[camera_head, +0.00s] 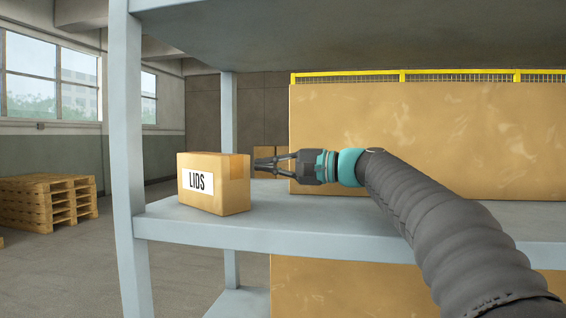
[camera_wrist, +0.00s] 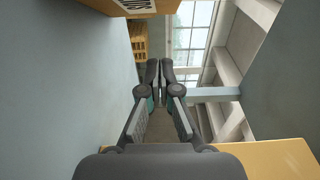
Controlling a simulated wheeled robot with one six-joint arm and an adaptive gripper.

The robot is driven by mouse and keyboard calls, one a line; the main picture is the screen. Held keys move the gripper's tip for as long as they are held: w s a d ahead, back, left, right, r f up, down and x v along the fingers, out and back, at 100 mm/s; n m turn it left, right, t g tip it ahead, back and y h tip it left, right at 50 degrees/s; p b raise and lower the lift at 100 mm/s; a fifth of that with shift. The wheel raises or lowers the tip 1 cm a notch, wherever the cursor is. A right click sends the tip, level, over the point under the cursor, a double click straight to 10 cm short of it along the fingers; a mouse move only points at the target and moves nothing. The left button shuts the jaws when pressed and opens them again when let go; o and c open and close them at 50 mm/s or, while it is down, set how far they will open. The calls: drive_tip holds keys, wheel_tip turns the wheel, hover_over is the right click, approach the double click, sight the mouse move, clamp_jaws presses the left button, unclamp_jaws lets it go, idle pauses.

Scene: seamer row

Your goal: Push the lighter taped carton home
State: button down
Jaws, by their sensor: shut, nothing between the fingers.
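A tan taped carton (camera_head: 212,186) with a white LIDS label stands upright near the left end of the grey shelf (camera_head: 310,222). My gripper (camera_head: 257,164) reaches in from the right above the shelf, its fingers pointing at the carton's right side. The fingertips show just right of the carton; I cannot tell whether they touch it. In the wrist view the fingers (camera_wrist: 166,66) are together and empty, and part of the labelled carton (camera_wrist: 117,5) shows at the top edge. Tan shapes behind the fingers (camera_head: 265,155) are partly hidden; I cannot tell what they are.
A grey post (camera_head: 127,150) stands at the shelf's left end, and an upper shelf (camera_head: 350,35) hangs overhead. A large tan panel (camera_head: 430,140) stands behind, below a yellow rail (camera_head: 404,76). Wooden pallets (camera_head: 45,203) lie on the floor at left. The shelf's front strip is bare.

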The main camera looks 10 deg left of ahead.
sight(222, 167)
drive_tip(key=a, duration=0.4)
drive_tip(key=shift+w+a+f, duration=0.1)
drive_tip(key=shift+a, duration=0.15)
drive_tip(key=shift+s+a+b, duration=0.2)
drive_tip(key=shift+s+b, duration=0.05)
drive_tip(key=shift+s, duration=0.3)
drive_tip(key=shift+s+a+b, duration=0.15)
drive_tip(key=shift+s+b, duration=0.1)
drive_tip(key=shift+s, duration=0.25)
drive_tip(key=shift+s+a, duration=0.25)
drive_tip(key=shift+s, duration=0.2)
drive_tip(key=shift+s, duration=0.1)
drive_tip(key=s+b, duration=0.1)
drive_tip(key=s+a+b, duration=0.1)
drive_tip(key=s, duration=0.1)
drive_tip(key=shift+s+a, duration=0.1)
drive_tip(key=shift+a, duration=0.1)
drive_tip(key=shift+s+a, duration=0.2)
drive_tip(key=shift+s, duration=0.15)
